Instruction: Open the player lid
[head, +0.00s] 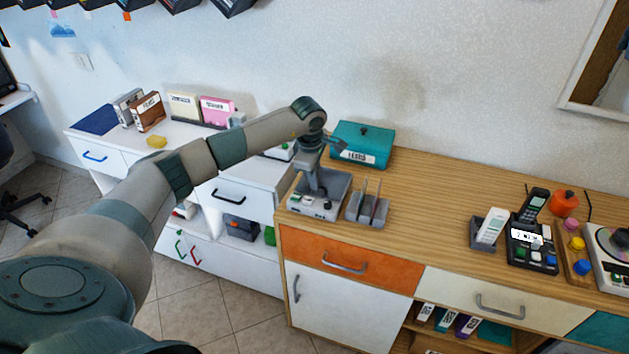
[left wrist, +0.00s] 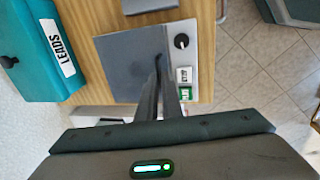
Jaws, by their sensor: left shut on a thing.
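The player (head: 318,210) is a pale grey box with a dark grey lid (head: 337,187), near the left end of the wooden counter. The lid also shows in the left wrist view (left wrist: 122,68) and looks flat on the player. A black knob, a small label and a green button sit on the player's strip beside it. My left gripper (head: 319,190) points down over the lid. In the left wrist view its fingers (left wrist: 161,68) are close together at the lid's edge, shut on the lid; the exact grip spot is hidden. My right gripper is not in view.
A teal box labelled LEADS (head: 361,146) stands behind the player. A grey holder with upright sticks (head: 367,209) is close at its right. A phone (head: 533,240) and another device (head: 610,255) are farther right. The counter's middle (head: 430,205) is clear.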

